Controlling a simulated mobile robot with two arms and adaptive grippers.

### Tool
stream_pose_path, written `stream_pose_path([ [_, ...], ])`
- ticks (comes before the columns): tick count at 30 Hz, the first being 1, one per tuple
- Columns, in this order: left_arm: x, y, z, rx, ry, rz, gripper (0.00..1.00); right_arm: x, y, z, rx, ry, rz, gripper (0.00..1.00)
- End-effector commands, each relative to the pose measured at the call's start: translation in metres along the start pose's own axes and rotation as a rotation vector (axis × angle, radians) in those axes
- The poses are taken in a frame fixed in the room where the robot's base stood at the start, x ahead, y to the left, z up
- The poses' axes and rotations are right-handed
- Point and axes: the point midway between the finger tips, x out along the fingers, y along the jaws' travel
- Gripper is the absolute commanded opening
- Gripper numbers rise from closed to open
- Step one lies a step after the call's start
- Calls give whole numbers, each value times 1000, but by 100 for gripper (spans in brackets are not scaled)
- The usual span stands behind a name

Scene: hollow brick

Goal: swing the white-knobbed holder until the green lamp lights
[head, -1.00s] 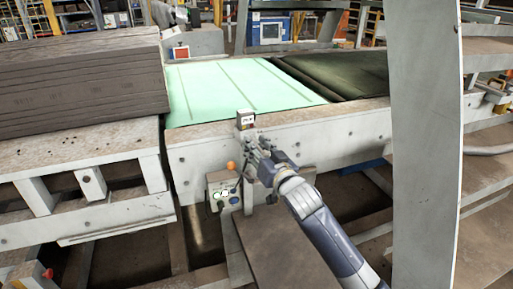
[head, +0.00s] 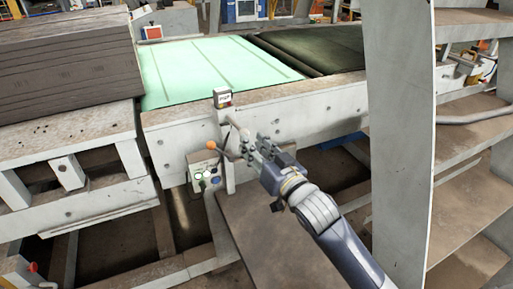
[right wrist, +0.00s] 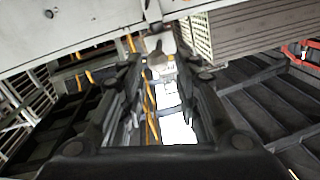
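The holder shows as a pale arm with a whitish knob end (head: 243,132), beside the front face of the machine in the head view. My right gripper (head: 256,148) is just below and right of that end, fingers apart. In the right wrist view, the fingers (right wrist: 157,88) stand open, with a small pale piece beyond them; I cannot tell whether anything touches. A control box (head: 204,173) hangs lower left, with a pale green lamp (head: 198,177) and a blue button (head: 215,181). I cannot tell whether the lamp is lit. My left gripper is out of view.
An orange ball knob (head: 211,145) stands just above the control box. A small labelled box (head: 222,98) sits on the machine edge. A grey upright panel (head: 403,140) stands right of my arm. A stack of dark boards (head: 65,72) lies at left.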

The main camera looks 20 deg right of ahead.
Motion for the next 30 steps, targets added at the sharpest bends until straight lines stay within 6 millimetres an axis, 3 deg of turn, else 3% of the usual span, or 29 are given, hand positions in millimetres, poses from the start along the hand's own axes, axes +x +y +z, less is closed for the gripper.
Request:
stream_pose_path([
  [12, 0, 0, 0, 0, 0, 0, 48, -8, 0, 0, -1, 0, 0, 30],
  [16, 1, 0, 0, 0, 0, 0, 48, -8, 2, 3, 22, -7, -6, 0],
  [17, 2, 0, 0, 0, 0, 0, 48, -7, 3, 5, 39, -13, -10, 0],
  [24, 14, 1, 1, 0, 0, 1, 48, -3, 27, 33, 407, -112, -83, 0],
  [30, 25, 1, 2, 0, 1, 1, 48, -4, 56, 38, 835, -185, -133, 0],
])
